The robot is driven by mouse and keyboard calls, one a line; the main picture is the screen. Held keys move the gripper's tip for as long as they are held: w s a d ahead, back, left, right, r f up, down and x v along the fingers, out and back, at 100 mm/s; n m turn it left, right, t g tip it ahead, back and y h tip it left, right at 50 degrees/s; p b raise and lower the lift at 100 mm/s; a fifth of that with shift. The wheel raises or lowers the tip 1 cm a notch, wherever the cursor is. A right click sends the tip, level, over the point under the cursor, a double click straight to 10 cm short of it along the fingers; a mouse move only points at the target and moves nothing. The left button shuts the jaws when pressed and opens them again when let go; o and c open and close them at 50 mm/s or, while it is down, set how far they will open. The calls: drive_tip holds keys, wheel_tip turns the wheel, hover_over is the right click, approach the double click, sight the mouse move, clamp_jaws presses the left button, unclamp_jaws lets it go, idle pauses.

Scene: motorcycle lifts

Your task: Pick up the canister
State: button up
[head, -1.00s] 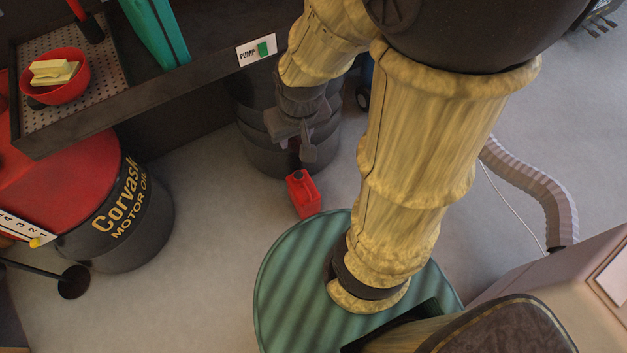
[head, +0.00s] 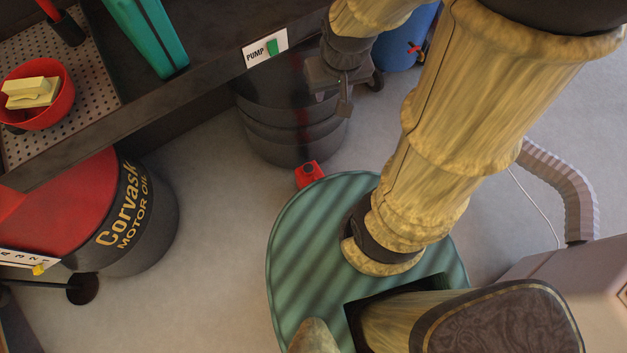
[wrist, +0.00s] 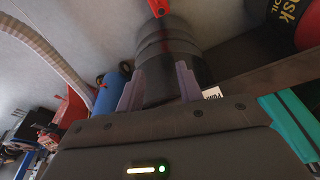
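The canister (head: 309,173) is a small red can with a dark cap, on the floor in front of a dark ribbed drum. In the head view the green rim of my base hides its lower part. In the wrist view only a bit of the red canister (wrist: 158,7) shows at the top edge. My gripper (head: 345,98) hangs in front of the drum in the head view, above and apart from the canister. In the wrist view the two grey fingers (wrist: 160,82) stand apart with nothing held between them.
The dark ribbed drum (head: 290,135) stands right behind the canister, beneath a bench edge with a PUMP sign (head: 264,48). A Corvask oil drum (head: 140,225) is at left. A blue container (head: 402,50) and a ribbed hose (head: 570,195) are at right. Floor between the drums is clear.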

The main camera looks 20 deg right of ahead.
drive_tip(key=shift+o, duration=0.6)
drive_tip(key=shift+s+a, duration=0.1)
drive_tip(key=shift+s, duration=0.25)
drive_tip(key=n+g+b, duration=0.3)
drive_tip(key=b, duration=3.4)
hover_over(313, 177)
wheel_tip(313, 177, down, 65)
drive_tip(key=shift+w+d, duration=0.3)
wheel_tip(313, 177, down, 12)
drive_tip(key=b, duration=0.4)
drive_tip(key=shift+f+b, duration=0.1)
drive_tip(key=shift+b, duration=0.2)
drive_tip(key=shift+f, duration=0.1)
wheel_tip(313, 177, down, 5)
drive_tip(key=b, duration=0.3)
drive_tip(key=shift+a, duration=0.15)
